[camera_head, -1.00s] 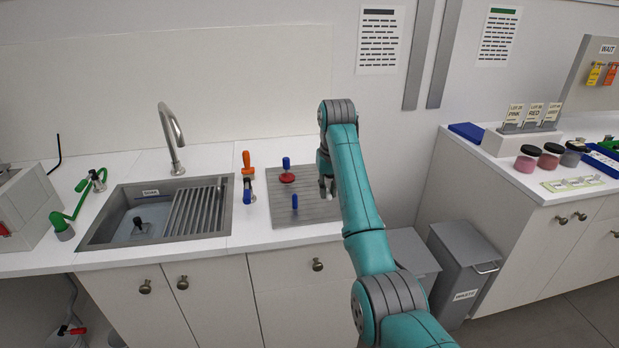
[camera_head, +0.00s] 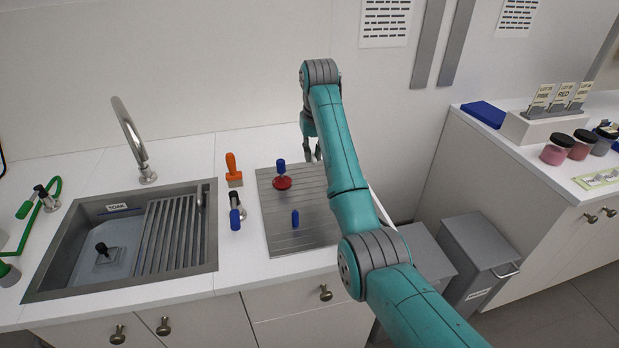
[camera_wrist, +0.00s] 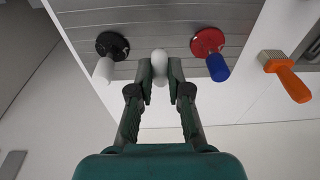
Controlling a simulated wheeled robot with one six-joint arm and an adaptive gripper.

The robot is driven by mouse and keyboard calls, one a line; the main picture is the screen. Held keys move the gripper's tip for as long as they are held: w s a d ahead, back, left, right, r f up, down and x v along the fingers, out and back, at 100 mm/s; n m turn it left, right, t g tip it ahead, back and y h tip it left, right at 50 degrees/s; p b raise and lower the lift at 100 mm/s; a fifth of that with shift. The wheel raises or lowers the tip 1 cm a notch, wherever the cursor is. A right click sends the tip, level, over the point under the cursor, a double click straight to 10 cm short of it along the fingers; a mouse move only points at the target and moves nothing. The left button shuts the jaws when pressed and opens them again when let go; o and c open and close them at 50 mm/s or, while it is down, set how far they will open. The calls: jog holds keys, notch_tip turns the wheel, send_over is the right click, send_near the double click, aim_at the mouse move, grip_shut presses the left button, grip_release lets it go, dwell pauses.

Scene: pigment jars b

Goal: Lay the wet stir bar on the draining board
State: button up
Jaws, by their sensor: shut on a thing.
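My gripper (camera_wrist: 159,76) is shut on a white, capsule-shaped stir bar (camera_wrist: 158,58), held between its fingertips in the wrist view. The grey, grooved draining board (camera_wrist: 155,18) lies below, and the bar appears over its back edge. I cannot tell if the bar touches it. In the head view my gripper (camera_head: 312,150) is at the back right of the draining board (camera_head: 262,200); the bar cannot be made out there. A red disc with a blue handle (camera_wrist: 208,42) and a black disc with a white handle (camera_wrist: 112,45) stand on the board, either side of the bar.
Another blue-handled item (camera_head: 295,218) stands on the board's front part. An orange-handled brush (camera_head: 233,165) and a blue-ended tool (camera_head: 235,215) are left of the board, beside the sink (camera_head: 215,240). The wall is close behind. The board's middle has bare room.

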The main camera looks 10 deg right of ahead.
aim_at(312, 187)
notch_tip(312, 187, down, 10)
jog(key=shift+r, duration=0.15)
dwell(0.3)
jog(key=o, duration=0.7)
jog(key=shift+o, duration=0.2)
